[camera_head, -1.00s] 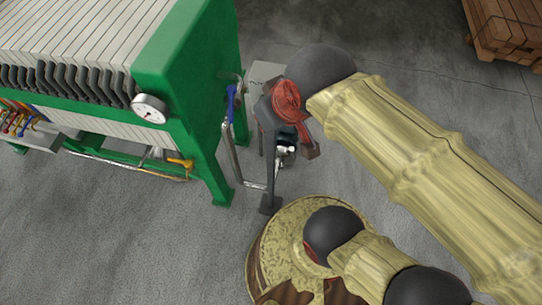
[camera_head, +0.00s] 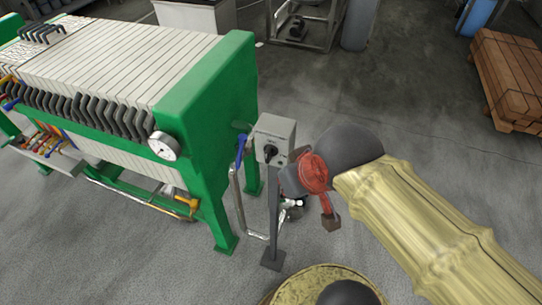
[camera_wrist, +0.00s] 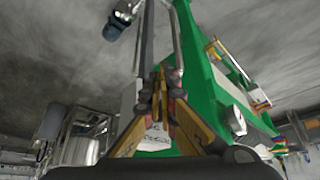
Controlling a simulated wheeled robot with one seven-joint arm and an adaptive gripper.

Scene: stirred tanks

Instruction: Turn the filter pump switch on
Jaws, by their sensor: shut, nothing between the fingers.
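The filter pump switch is a grey box (camera_head: 276,132) on a dark post beside the green filter press. A black rotary knob (camera_head: 270,153) is on its front face; its setting is too small to read. My arm's dark and red end is just right of the box in the head view, apart from the knob. In the wrist view my gripper (camera_wrist: 166,76) has its orange-brown fingers together at the tips, with nothing held. A white label (camera_wrist: 154,138) shows between the fingers. The knob cannot be made out there.
The green filter press (camera_head: 205,85) with white plates and a round gauge (camera_head: 164,146) stands left of the post. A metal pipe with a blue handle (camera_head: 240,149) runs close by the post. A wooden pallet stack (camera_head: 506,80) is at far right.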

